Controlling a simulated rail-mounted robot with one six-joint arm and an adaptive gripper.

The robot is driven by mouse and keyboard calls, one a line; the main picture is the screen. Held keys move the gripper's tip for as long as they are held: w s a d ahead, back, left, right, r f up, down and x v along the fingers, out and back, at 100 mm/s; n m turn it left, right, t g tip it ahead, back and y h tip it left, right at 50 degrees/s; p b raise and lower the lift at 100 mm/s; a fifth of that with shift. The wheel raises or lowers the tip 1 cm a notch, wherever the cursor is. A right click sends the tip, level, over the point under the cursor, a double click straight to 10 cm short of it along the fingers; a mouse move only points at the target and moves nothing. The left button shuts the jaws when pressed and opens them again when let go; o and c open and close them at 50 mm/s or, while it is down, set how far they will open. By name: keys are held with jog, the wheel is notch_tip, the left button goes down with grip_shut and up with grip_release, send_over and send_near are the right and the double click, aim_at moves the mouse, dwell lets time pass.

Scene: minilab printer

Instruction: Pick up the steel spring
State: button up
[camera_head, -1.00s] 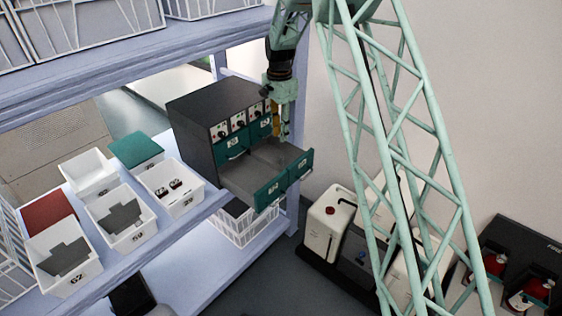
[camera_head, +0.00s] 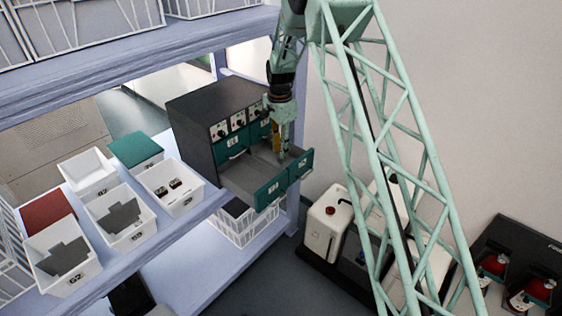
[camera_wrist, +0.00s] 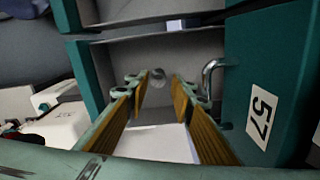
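My gripper (camera_head: 281,152) points down into a pulled-out drawer (camera_head: 270,193) of the dark cabinet. In the wrist view, my gripper (camera_wrist: 162,80) is open, with its two yellow-padded fingers apart. The spring cannot be made out in the head view.
The grey cabinet (camera_head: 190,112) has green drawer fronts. A green front labelled 57 (camera_wrist: 285,90) and a metal handle (camera_wrist: 208,72) stand close to the right finger. White bins (camera_head: 170,186) line the shelf at left. White canisters (camera_head: 325,222) stand below right.

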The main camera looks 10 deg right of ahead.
dwell(0.3)
jog(key=shift+s+d+f, duration=0.1)
jog(key=shift+d+f, duration=0.05)
jog(key=shift+f, duration=2.45)
jog(key=shift+c, duration=0.2)
jog(key=c, duration=0.4)
jog(key=shift+r, duration=0.15)
notch_tip(320, 180, up, 18)
jog(key=shift+f+p, duration=0.15)
jog(key=shift+p, duration=0.25)
